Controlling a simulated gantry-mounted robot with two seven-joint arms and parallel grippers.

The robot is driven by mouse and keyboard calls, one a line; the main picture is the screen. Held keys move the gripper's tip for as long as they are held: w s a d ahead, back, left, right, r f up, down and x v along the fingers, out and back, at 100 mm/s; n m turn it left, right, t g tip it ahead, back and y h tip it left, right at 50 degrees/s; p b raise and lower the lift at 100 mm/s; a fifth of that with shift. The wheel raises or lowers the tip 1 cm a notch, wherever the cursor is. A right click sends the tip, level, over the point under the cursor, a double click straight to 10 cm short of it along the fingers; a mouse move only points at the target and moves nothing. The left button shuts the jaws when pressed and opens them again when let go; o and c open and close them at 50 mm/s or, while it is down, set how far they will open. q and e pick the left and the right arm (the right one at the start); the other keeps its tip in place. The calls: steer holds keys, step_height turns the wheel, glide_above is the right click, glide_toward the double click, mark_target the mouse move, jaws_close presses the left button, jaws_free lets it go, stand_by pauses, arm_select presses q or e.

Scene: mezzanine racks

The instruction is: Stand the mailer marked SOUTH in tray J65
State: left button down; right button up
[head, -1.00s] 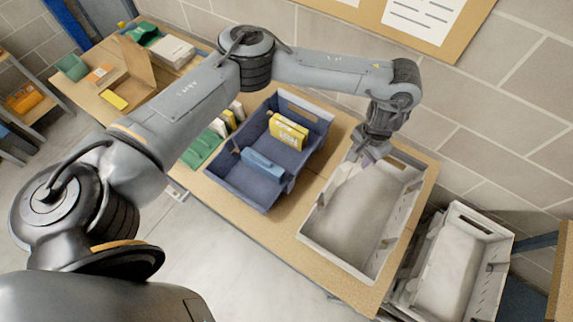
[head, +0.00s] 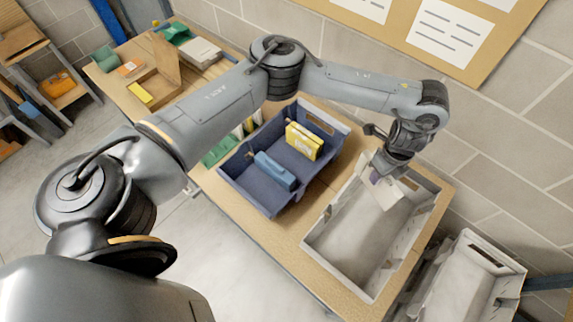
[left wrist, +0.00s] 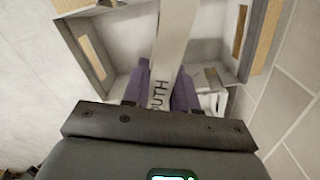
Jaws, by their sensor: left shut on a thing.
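My left gripper (head: 379,172) is shut on a white mailer (head: 384,196) over the far end of a pale grey tray (head: 338,276) on the bench. The mailer hangs tilted below the fingers; I cannot tell if it touches the tray floor. No J65 label is readable on the trays. My right gripper is not in view.
A blue tray (head: 236,190) to the left holds a yellow mailer (head: 304,140) and a blue mailer (head: 274,171). Another grey tray (head: 492,247) stands lower right. The grey tray below my gripper otherwise looks empty. A brick wall (head: 510,130) rises behind the bench.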

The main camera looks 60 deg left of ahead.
arm_select(q)
steer(key=m, duration=0.3)
steer(key=a+m, duration=0.1)
steer(key=m, duration=0.2)
steer(key=shift+w+r+m, duration=0.1)
steer(key=shift+w+m, duration=0.1)
steer(key=shift+m, duration=0.1)
steer(key=m, duration=0.2)
steer(key=a+m, duration=0.1)
steer(key=m, duration=0.1)
steer(key=a+m, duration=0.1)
steer(key=shift+w+m, duration=0.1)
steer(key=shift+m, duration=0.3)
steer(key=s+a+f+m+b, duration=0.25)
steer(key=a+m, duration=0.35)
steer(key=a, duration=0.4)
steer(key=s+a+f+m+b, duration=0.2)
steer(key=s+a+m, duration=0.2)
steer(key=a+m, duration=0.45)
steer(key=s+a+f+m+b, duration=0.25)
steer(key=a+m, duration=0.25)
steer(key=a, duration=0.6)
steer(key=shift+s+a+f+b, duration=0.1)
steer(key=shift+f+b, duration=4.1)
steer(key=shift+f, duration=4.35)
steer(key=shift+f, duration=0.1)
steer(key=c, duration=0.9)
jaws_free()
